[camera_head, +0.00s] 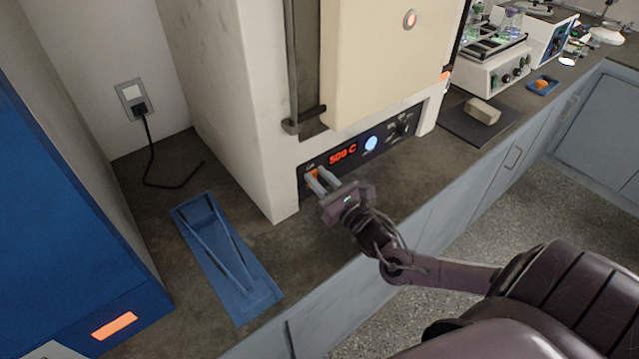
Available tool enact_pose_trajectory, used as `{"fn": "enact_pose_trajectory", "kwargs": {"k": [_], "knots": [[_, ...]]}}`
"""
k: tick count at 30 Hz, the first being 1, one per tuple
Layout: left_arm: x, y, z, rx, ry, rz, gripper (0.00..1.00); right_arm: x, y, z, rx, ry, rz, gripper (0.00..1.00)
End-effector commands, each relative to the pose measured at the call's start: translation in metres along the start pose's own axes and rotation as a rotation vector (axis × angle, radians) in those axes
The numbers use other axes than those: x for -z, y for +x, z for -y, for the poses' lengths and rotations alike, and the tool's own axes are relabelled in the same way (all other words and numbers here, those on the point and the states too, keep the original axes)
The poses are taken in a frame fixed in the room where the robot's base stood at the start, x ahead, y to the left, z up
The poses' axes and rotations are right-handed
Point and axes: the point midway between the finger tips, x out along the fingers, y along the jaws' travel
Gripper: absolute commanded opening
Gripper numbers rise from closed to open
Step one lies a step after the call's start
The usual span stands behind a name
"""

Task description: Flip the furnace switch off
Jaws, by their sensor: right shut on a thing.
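The furnace switch (314,172) shows orange at the panel's left end, partly hidden by my fingers. My right gripper (320,182) is at the switch, its fingers close together and shut on it. My left gripper is not in view.
Blue tongs or a blue holder (226,258) lie on the counter left of the furnace. A dark mat with a pale block (482,111) and a shaker with flasks (492,68) stand to the right. A blue machine (70,200) fills the left. A cord hangs from the wall outlet (133,97).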

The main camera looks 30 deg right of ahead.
Motion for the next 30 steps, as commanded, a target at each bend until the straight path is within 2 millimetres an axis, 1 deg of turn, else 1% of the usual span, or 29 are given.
{"fn": "enact_pose_trajectory", "kwargs": {"k": [1,3,6,10,18,19,23,30], "knots": [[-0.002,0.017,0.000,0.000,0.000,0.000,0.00,0.011,-0.002,0.000,0.001,0.002,0.038,0.01],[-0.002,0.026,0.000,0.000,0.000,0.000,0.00,0.011,-0.002,0.000,0.002,0.002,0.087,0.01],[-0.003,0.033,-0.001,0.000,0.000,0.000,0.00,0.010,-0.003,0.000,0.001,0.001,0.138,0.01],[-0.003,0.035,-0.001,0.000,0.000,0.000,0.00,0.007,-0.004,0.000,0.001,0.000,0.167,0.01],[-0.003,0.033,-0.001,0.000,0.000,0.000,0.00,0.005,-0.004,0.000,0.000,-0.001,0.167,0.01],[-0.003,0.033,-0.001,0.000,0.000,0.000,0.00,0.005,-0.004,0.000,0.000,-0.001,0.167,0.28],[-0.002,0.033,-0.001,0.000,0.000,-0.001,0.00,0.005,-0.004,0.000,0.000,-0.001,0.167,0.45],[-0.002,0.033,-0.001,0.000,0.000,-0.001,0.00,0.005,-0.003,0.000,0.000,-0.001,0.167,0.45]]}}
